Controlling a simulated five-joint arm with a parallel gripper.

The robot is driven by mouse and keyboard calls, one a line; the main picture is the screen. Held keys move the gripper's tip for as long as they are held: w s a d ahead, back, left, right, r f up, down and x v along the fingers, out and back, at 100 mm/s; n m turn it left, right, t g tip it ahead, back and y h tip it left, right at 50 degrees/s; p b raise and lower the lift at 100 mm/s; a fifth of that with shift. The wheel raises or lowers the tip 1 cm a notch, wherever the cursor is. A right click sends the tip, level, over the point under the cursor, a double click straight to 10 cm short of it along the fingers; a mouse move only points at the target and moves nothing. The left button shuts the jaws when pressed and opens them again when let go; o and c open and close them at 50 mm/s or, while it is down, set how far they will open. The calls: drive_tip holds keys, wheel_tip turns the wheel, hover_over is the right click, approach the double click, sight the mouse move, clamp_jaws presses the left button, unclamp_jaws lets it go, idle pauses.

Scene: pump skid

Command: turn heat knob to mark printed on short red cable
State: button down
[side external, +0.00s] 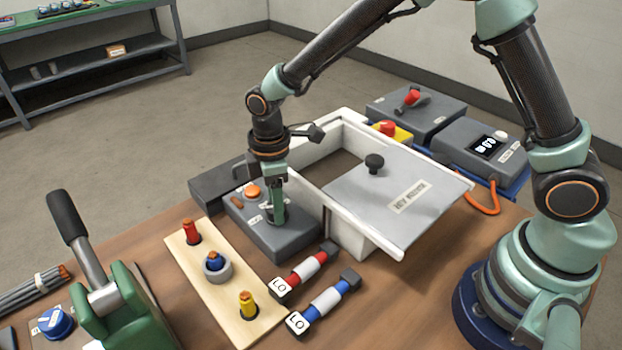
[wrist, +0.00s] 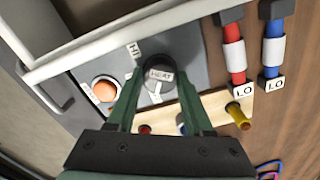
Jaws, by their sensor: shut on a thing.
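The heat knob (wrist: 152,66) is a dark round knob on a grey control box (side external: 290,238), with a HEAT label beside it. My gripper (side external: 272,213) points down over the box and is shut on the knob, which its fingers mostly hide in the side view. A HI label (wrist: 134,49) sits near the knob; another label by it is too small to read. I cannot tell where the knob points. The short red cable (side external: 306,269), with a white sleeve, lies on the bench; its white end tag (wrist: 243,90) reads LO.
A blue cable (side external: 328,300), also tagged LO, lies beside the red one. A wooden board (side external: 225,283) with red, blue and yellow plugs lies in front of the box. An orange button (side external: 253,191) is on the box. A white-framed hatch (side external: 400,205) stands close at right.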

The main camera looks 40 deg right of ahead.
drive_tip(key=m, duration=1.1)
drive_tip(key=shift+r+m, duration=0.1)
drive_tip(key=shift+m, duration=0.2)
idle(0.5)
drive_tip(key=shift+c, duration=1.4)
unclamp_jaws()
wheel_tip(320, 180, up, 12)
drive_tip(key=shift+d+r, duration=0.1)
